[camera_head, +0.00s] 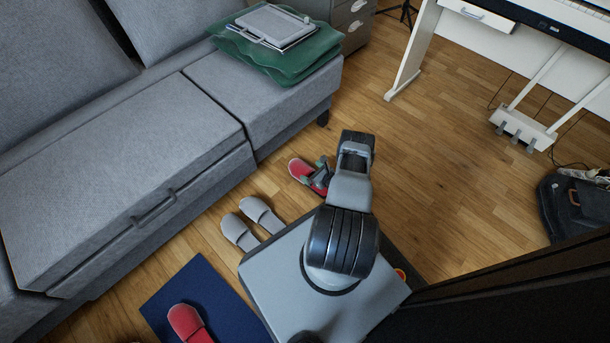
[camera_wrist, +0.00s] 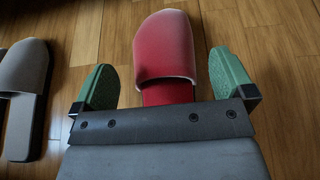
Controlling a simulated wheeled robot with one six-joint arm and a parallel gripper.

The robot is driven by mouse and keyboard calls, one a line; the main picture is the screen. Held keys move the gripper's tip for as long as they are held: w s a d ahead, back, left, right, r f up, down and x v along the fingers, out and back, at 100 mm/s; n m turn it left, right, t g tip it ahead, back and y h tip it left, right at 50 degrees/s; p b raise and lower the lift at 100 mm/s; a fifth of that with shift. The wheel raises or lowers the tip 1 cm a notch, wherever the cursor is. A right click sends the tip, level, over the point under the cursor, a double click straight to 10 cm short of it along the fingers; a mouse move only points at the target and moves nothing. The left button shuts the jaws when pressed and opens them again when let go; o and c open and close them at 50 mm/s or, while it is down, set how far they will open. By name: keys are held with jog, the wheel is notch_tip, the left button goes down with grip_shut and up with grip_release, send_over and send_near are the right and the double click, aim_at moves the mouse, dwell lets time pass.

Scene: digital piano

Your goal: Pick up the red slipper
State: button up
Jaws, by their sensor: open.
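A red slipper (camera_head: 300,170) lies on the wooden floor in front of the sofa, partly hidden by my gripper (camera_head: 318,174) in the head view. In the wrist view the red slipper (camera_wrist: 164,50) has its rounded toe pointing away, and its near end is hidden behind the gripper body. My gripper (camera_wrist: 165,84) is open, with one green fingertip on each side of the slipper and a gap on both sides. A second red slipper (camera_head: 186,322) lies on a dark blue mat (camera_head: 190,283) at the bottom left.
A pair of grey slippers (camera_head: 250,222) lies left of my base, and one grey slipper (camera_wrist: 24,85) shows at the left of the wrist view. The grey sofa (camera_head: 130,165) borders the floor. Open floor (camera_head: 450,150) extends right toward the piano pedals (camera_head: 524,128).

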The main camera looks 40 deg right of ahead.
aim_at(306, 169)
jog(key=b+x, duration=0.1)
jog(key=x, duration=0.1)
jog(key=b+x, duration=0.1)
jog(key=shift+w+a+f, duration=0.1)
jog(key=shift+w+f, duration=0.15)
jog(key=shift+f, duration=0.1)
jog(key=shift+w+a, duration=0.1)
jog(key=shift+w, duration=0.45)
jog(key=c, duration=0.6)
